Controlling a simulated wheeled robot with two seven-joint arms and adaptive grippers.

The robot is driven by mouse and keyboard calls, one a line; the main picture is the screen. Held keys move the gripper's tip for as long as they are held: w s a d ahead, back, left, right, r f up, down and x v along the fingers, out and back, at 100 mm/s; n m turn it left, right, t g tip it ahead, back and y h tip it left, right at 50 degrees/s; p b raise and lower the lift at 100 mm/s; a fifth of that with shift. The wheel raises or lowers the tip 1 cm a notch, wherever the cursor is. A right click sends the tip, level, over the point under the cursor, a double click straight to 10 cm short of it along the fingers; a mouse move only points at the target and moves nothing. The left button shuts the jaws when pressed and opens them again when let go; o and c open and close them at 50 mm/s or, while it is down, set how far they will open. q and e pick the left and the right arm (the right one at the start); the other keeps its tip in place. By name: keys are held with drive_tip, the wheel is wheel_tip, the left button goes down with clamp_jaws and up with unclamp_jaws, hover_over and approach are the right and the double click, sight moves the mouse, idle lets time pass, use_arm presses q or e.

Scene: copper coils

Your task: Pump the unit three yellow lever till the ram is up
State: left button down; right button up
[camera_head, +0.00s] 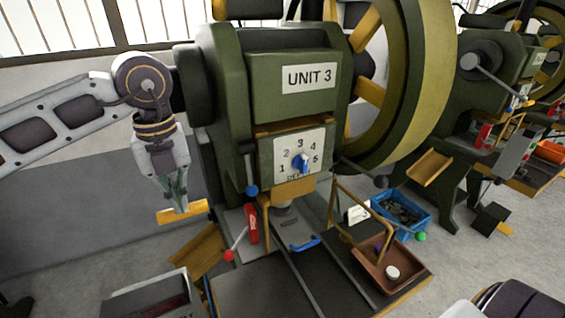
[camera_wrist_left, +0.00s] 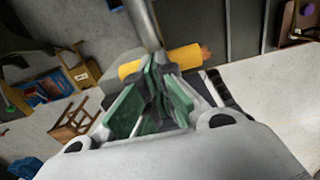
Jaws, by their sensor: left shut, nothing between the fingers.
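The green press marked UNIT 3 (camera_head: 308,77) stands in the middle of the head view. The yellow lever grip (camera_head: 195,209) sticks out at its lower left. In the left wrist view the yellow grip (camera_wrist_left: 184,58) lies across, just beyond my fingertips, and a grey rod meets it. My left gripper (camera_head: 180,206) points down at the grip, its green-padded fingers shut with nothing between them. In the wrist view the fingertips (camera_wrist_left: 155,68) overlap the grip's near edge; I cannot tell whether they touch it. My right gripper is out of view.
A dial with a blue knob (camera_head: 299,163) sits on the press front. A red-knobbed lever (camera_head: 235,243) and a blue bin (camera_head: 401,211) are around its base. A brown tray (camera_head: 373,278) lies front right. Another green press (camera_head: 470,95) stands at the right.

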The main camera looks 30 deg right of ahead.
use_arm(q)
drive_tip(key=shift+f+b, duration=0.35)
drive_tip(key=shift+f, duration=0.25)
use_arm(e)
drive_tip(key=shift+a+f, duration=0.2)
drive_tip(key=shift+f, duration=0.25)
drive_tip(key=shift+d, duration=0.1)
use_arm(q)
drive_tip(key=f+b, duration=0.1)
drive_tip(key=w+f+b, duration=0.1)
drive_tip(key=f, duration=0.1)
drive_tip(key=w+f+b, duration=0.1)
drive_tip(key=f, duration=0.1)
drive_tip(key=shift+w+f, duration=0.1)
drive_tip(key=shift+w, duration=0.05)
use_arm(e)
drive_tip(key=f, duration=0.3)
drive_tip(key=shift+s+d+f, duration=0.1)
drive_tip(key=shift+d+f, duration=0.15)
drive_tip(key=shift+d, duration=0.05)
